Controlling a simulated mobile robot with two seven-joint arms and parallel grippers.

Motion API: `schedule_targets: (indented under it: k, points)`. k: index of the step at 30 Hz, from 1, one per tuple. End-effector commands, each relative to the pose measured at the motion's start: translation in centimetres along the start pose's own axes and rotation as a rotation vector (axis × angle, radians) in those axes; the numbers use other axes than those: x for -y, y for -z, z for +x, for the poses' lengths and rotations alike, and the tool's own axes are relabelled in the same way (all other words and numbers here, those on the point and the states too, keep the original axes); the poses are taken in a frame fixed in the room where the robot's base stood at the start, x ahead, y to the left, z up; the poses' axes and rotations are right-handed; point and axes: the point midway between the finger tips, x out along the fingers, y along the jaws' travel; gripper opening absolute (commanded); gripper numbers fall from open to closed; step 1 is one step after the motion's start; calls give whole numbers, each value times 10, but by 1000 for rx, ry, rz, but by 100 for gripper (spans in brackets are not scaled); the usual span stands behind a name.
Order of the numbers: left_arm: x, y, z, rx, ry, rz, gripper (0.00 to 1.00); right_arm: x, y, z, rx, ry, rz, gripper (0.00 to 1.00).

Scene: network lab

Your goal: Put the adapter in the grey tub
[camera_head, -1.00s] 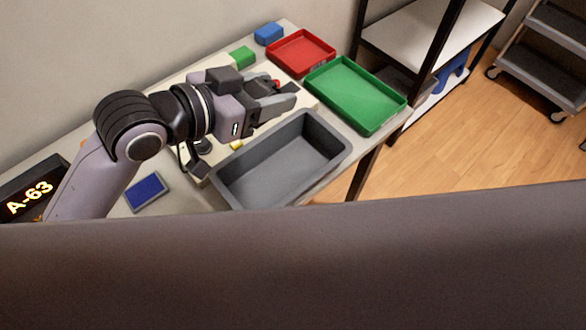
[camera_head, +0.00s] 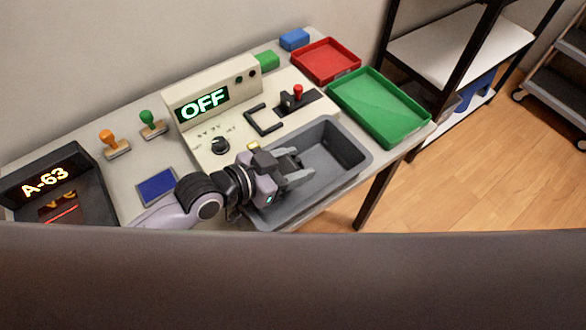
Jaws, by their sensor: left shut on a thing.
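The grey tub (camera_head: 345,150) sits at the table's front edge, below the green tray. My left gripper (camera_head: 305,166) is over the tub, with its grey fingers pointing right across the tub's opening. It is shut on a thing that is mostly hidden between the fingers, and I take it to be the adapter. I cannot make out the adapter's shape or whether it touches the tub floor. No other adapter shows on the table. My right gripper is not in view.
A beige console (camera_head: 205,130) reading OFF stands behind the tub, with a red-knobbed lever (camera_head: 298,92) and a black handle. A green tray (camera_head: 380,108) and a red tray (camera_head: 326,60) lie to the right. Stamps, a blue pad (camera_head: 157,187) and an A-63 display (camera_head: 46,182) are left.

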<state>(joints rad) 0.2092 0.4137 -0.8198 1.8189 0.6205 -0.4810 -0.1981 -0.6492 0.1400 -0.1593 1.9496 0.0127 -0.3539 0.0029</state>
Motion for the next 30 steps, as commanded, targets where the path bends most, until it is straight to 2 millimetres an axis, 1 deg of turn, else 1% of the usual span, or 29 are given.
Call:
schedule_targets:
  k: [1,4,13,24,28,29,30]
  points:
    - [0,-9,4,1,0,-1,15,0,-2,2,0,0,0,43]
    - [0,-17,7,-1,0,1,15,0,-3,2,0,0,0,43]
    - [0,-18,8,-3,1,1,15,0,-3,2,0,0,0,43]
    - [0,-30,12,1,1,1,15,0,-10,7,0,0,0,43]
    - [0,-32,13,6,0,-1,15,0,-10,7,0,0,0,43]
    - [0,-34,13,9,0,-1,61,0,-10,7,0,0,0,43]
    - [-1,-34,13,10,-1,-2,74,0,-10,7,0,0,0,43]
